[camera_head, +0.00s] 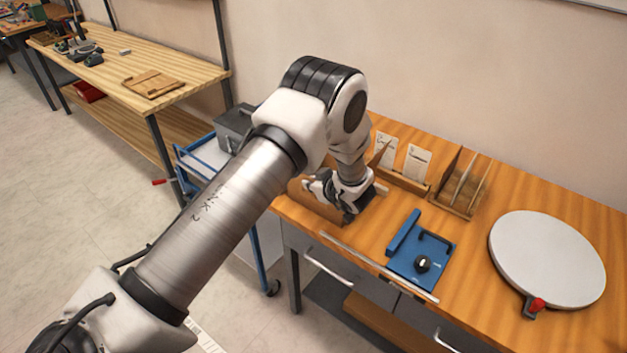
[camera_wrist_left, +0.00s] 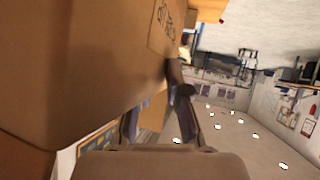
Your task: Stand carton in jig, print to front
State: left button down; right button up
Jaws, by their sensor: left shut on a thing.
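My left gripper (camera_head: 347,203) is low over the left end of the wooden bench, shut on a brown carton (camera_head: 316,208). The gripper and wrist hide part of the carton in the head view. In the left wrist view the carton (camera_wrist_left: 80,60) fills the upper left, close to the camera, with dark print on a panel near its right edge. The left gripper's fingers (camera_wrist_left: 158,105) show beside it, partly hidden. A blue jig (camera_head: 408,262) with a raised fence and a black knob lies on the bench, right of the gripper. My right gripper is in neither view.
A wooden holder (camera_head: 405,183) with white cards and a slotted wooden rack (camera_head: 457,203) stand behind the jig. A round grey turntable (camera_head: 547,258) with a red knob is at the right. A blue cart (camera_head: 207,158) stands left of the bench.

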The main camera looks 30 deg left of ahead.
pick_arm(q)
jog(key=shift+s, duration=0.35)
jog(key=c, duration=1.1)
grip_release()
jog(key=shift+f, duration=0.1)
jog(key=shift+w, duration=0.15)
